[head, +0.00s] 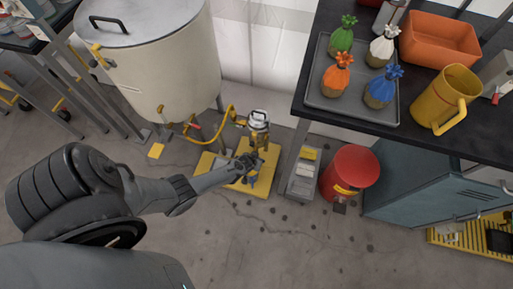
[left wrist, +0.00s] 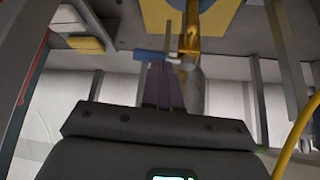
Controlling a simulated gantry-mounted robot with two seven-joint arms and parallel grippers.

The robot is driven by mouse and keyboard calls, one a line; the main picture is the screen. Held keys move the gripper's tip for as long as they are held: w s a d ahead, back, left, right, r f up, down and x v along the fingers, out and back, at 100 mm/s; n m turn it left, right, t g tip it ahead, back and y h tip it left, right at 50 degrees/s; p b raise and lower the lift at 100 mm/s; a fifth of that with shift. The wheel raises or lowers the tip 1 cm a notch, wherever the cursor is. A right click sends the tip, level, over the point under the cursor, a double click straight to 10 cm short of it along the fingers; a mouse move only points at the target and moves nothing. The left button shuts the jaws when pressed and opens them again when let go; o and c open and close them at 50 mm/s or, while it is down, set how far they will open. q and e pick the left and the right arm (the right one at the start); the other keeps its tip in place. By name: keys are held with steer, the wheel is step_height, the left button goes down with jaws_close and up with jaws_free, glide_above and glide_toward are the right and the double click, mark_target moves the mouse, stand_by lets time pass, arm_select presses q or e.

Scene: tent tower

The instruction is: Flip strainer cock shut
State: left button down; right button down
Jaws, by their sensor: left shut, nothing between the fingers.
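The strainer (head: 258,121) stands on a yellow base plate (head: 206,163) on the floor, with a silver top and a brass-coloured body. A small blue cock handle (left wrist: 150,56) shows in the left wrist view, beside a brass pipe (left wrist: 190,38). In that view the handle lies roughly crosswise to the pipe. My left gripper (head: 250,166) is at the strainer's lower front, and its fingers (left wrist: 166,88) are shut and empty, with the tips close to the blue handle. I cannot tell whether they touch it. My right gripper is not in view.
A large lidded tank (head: 160,75) stands at left, with a yellow hose (head: 215,136) running to the strainer. A red bin (head: 349,170) and a grey container (head: 304,174) stand at right. The workbench (head: 310,85) holds a tray of tied bags, an orange tub and a yellow jug.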

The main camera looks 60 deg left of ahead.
arm_select(q)
steer(key=p+v, duration=0.9)
steer(key=v, duration=0.3)
steer(key=shift+s+r, duration=0.25)
steer(key=shift+r, duration=0.1)
